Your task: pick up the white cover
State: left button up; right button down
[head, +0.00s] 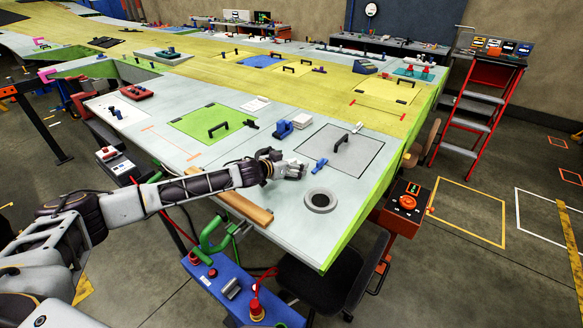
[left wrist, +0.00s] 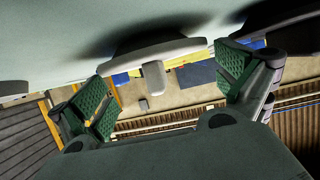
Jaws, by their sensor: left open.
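The palest lidded panel, a white-grey square cover (head: 365,150) with a black outline and a black bar handle (head: 340,143), lies flat at the right end of the wing. My left gripper (head: 303,171) is just left of this cover, low over the wing surface, apart from the handle. In the left wrist view its two green-padded fingers (left wrist: 168,83) are wide apart. A light grey rounded piece with a stubby knob (left wrist: 154,75) shows between and beyond them; I cannot tell what it is. My right gripper is not in view.
A grey ring with a dark centre (head: 332,203) lies below the gripper. A green panel (head: 188,123) lies to the left. A red control box (head: 418,189) stands off the right edge.

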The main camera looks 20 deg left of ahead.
aim_at(292, 161)
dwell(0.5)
pick_arm(q)
jog(key=c, duration=0.8)
jog(key=shift+r, duration=0.1)
jog(key=shift+r+b, duration=0.55)
jog(key=shift+r, duration=4.3)
